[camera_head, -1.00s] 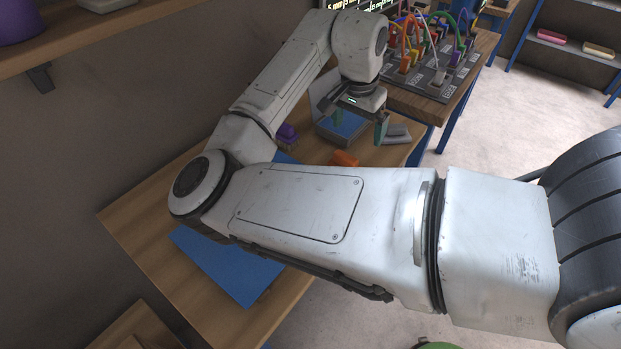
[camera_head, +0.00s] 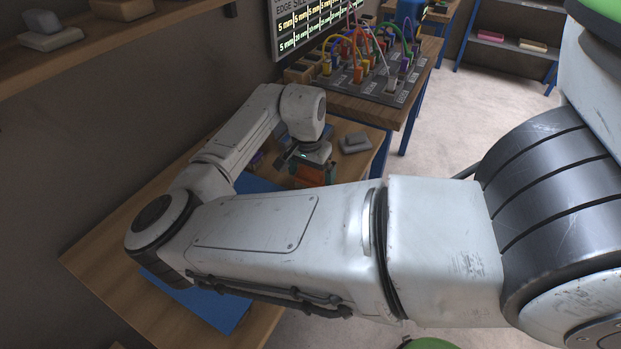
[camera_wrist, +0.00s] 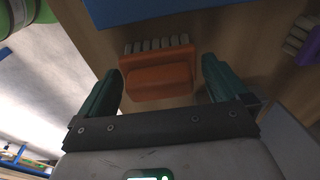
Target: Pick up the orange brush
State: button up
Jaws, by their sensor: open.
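The orange brush (camera_wrist: 158,80) lies on the wooden table in the wrist view, its block towards me and a row of pale bristles along its far side. My gripper (camera_wrist: 160,82) is open, with one green finger to the left of the brush and one to the right. The brush appears between the fingers, and gaps show on both sides. In the head view my gripper (camera_head: 313,172) is low over the table, and an orange patch of the brush (camera_head: 311,174) shows between the fingers. My arm hides part of the table there.
A purple brush (camera_wrist: 309,50) lies to the right in the wrist view. A blue mat (camera_head: 205,303) covers part of the table. A grey block (camera_head: 355,142) sits near the table's right edge. A panel with coloured cables (camera_head: 375,72) stands on the table behind.

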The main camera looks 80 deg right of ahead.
jog(key=shift+f, duration=0.4)
jog(key=shift+c, duration=0.2)
jog(key=c, duration=0.9)
jog(key=shift+o, duration=0.2)
jog(key=shift+r, duration=0.1)
jog(key=shift+r, duration=0.45)
jog(key=r, duration=0.2)
jog(key=shift+s+r+b, duration=0.2)
jog(key=shift+r+b, duration=0.1)
jog(key=shift+b, duration=0.05)
jog(key=s+a+r, duration=0.5)
jog(key=s+r, duration=0.4)
jog(key=s, duration=0.3)
jog(key=shift+s+a+r, duration=0.2)
jog(key=shift+a, duration=0.15)
